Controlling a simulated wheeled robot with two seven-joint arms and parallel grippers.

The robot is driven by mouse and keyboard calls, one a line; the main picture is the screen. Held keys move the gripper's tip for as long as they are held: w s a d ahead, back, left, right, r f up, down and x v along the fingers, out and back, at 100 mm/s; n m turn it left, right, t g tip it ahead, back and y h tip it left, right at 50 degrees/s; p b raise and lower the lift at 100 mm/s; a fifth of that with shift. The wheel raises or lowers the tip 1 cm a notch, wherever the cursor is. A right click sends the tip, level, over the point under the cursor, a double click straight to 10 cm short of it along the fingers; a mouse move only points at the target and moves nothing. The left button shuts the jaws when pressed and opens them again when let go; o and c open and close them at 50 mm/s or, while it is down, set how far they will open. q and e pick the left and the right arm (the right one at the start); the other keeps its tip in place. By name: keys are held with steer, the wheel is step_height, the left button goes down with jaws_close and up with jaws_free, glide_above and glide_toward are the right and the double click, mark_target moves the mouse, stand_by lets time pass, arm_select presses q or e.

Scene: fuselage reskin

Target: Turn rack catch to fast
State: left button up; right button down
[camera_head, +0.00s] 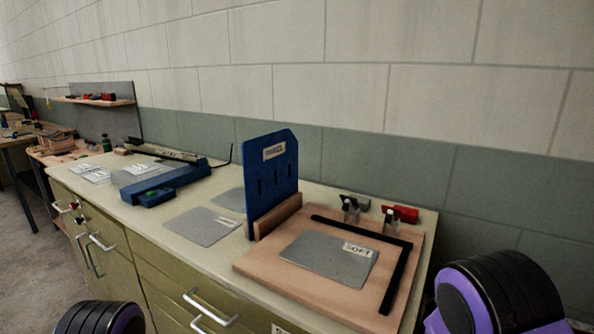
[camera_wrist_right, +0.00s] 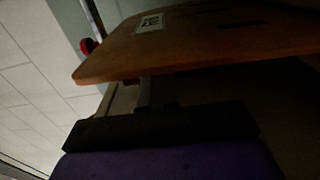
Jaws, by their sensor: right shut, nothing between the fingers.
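I cannot pick out the rack catch for certain in either view. In the right wrist view an orange-brown board (camera_wrist_right: 200,45) with a white label (camera_wrist_right: 151,22) and a dark slot fills the upper right. A small red part (camera_wrist_right: 87,46) shows beside its left end; what it belongs to is unclear. My right gripper (camera_wrist_right: 155,92) shows dimly below the board, shut and empty; whether it touches the board is too dark to tell. The head view shows only purple and black parts of my arms at the bottom corners, with neither gripper visible.
On the bench, a blue upright panel (camera_head: 272,180) stands in a wooden base beside a wooden board (camera_head: 262,268) holding a grey sheet (camera_head: 328,258) labelled SOFT, black edge bars and two clamps, one red (camera_head: 402,213). A blue tool (camera_head: 163,183) and grey sheets lie left.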

steer(key=p+v, duration=0.1)
steer(key=v, duration=0.3)
steer(key=shift+s, duration=0.25)
steer(key=w+d+r+b, duration=0.2)
steer(key=w+d+b, duration=0.1)
steer(key=w+b, duration=0.2)
steer(key=shift+b, duration=0.85)
